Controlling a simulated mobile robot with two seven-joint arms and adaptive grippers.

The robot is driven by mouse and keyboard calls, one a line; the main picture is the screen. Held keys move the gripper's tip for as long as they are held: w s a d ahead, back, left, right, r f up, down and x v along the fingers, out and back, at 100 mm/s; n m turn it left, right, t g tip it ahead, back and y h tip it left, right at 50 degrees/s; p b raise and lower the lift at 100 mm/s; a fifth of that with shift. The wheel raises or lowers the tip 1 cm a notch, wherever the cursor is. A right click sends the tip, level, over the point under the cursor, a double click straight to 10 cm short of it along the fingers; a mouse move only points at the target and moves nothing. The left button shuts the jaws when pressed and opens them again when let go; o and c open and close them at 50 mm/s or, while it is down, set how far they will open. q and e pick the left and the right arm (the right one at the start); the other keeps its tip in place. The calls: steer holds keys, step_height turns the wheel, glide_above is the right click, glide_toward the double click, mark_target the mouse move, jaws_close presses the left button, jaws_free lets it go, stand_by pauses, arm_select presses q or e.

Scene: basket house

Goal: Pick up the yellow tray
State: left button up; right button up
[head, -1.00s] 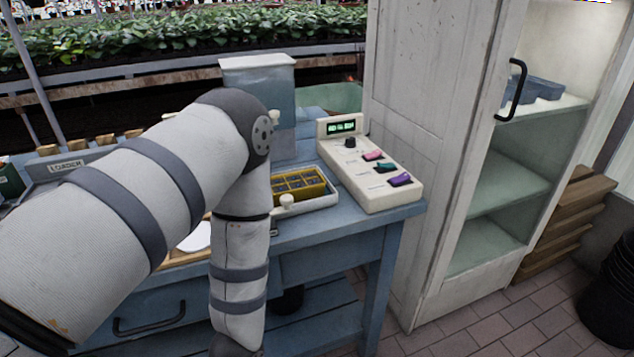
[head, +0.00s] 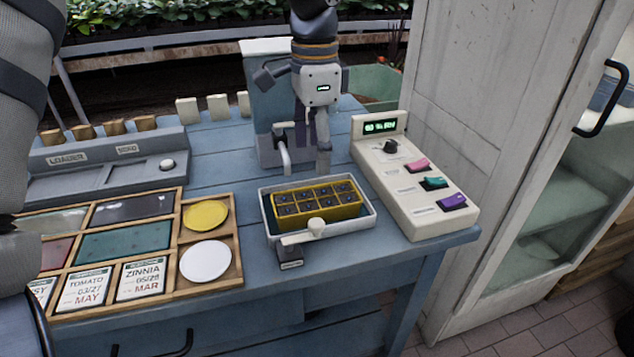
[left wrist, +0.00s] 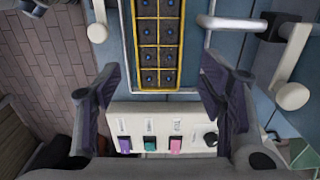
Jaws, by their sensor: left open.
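The yellow tray (head: 318,213) has several dark square cells. It sits inside a shallow white-rimmed container (head: 373,214) on the blue workbench. A white-knobbed lever (head: 316,228) crosses in front of it. My left gripper (head: 310,152) points down behind the tray in the head view, above the bench, and is open and empty. In the left wrist view the yellow tray (left wrist: 158,90) is at the top centre, beyond the two spread fingers (left wrist: 160,108). The tray's upper end is cut off there. My right gripper is not in view.
A cream control box (head: 415,185) with coloured switches stands right of the container. A wooden sorting tray (head: 238,262) and a grey loader (head: 110,165) are on the left. A white cabinet (head: 480,120) stands at right.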

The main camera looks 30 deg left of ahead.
mark_target(317, 197)
arm_select(q)
step_height(317, 197, down, 12)
steer(key=shift+d+b, duration=0.15)
steer(key=shift+b, duration=0.15)
steer(key=c, duration=1)
